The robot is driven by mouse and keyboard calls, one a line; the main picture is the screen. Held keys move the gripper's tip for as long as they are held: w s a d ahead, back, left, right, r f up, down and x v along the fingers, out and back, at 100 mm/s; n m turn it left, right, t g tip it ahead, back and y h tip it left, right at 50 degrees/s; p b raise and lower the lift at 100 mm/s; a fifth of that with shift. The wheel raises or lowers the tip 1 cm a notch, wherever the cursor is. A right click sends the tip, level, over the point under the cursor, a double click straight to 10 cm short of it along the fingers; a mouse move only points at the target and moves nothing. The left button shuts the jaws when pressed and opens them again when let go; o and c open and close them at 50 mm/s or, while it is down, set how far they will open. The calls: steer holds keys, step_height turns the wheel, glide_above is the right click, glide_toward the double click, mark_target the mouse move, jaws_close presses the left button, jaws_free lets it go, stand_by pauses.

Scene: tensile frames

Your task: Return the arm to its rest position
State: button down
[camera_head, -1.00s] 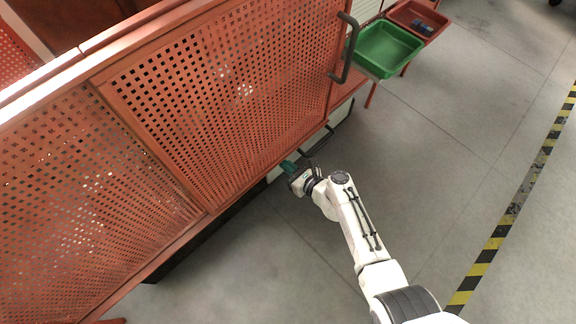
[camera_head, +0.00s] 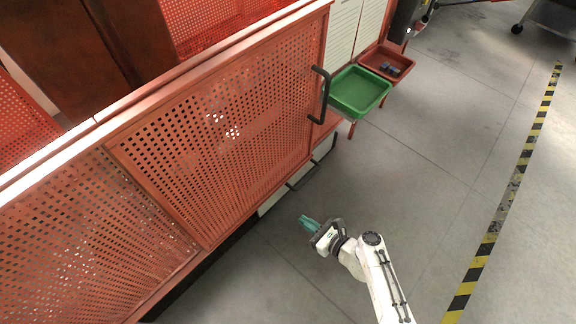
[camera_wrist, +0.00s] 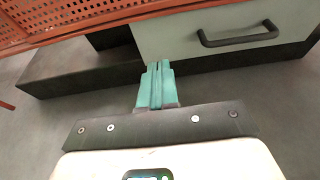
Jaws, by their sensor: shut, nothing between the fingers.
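My gripper (camera_head: 305,221) is at the end of my white arm, low in the middle of the head view, over the grey floor. Its teal fingers point toward the red perforated cabinet and stand apart from it. In the wrist view the fingers (camera_wrist: 158,72) are pressed together with nothing between them. Ahead of them is a pale drawer front (camera_wrist: 215,35) with a dark bar handle (camera_wrist: 238,38). The fingertips overlap the drawer's lower edge in that view, with a gap to it.
The red perforated cabinet (camera_head: 215,135) with a black door handle (camera_head: 320,95) fills the left. A green bin (camera_head: 358,92) and a red bin (camera_head: 386,62) with small dark items stand at its far end. Open floor lies right, up to a yellow-black stripe (camera_head: 497,220).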

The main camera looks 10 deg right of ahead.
steer(key=s+d+r+n+g, duration=0.1)
steer(key=s+r+n+g, duration=0.1)
steer(key=s+n+g, duration=0.5)
steer(key=s+d+r+n, duration=0.15)
steer(key=s+n, duration=0.25)
steer(key=n, duration=0.7)
steer(key=s+d+r+n+g+h, duration=0.4)
steer(key=s+d+r+n+h, duration=0.55)
steer(key=s+d+r, duration=0.4)
step_height(320, 180, up, 32)
steer(key=a+p, duration=0.1)
steer(key=p, duration=3)
steer(key=shift+w+f+n+y, duration=0.15)
steer(key=shift+f+n+y, duration=0.05)
steer(key=shift+n+y, duration=0.25)
steer(key=shift+a, duration=0.1)
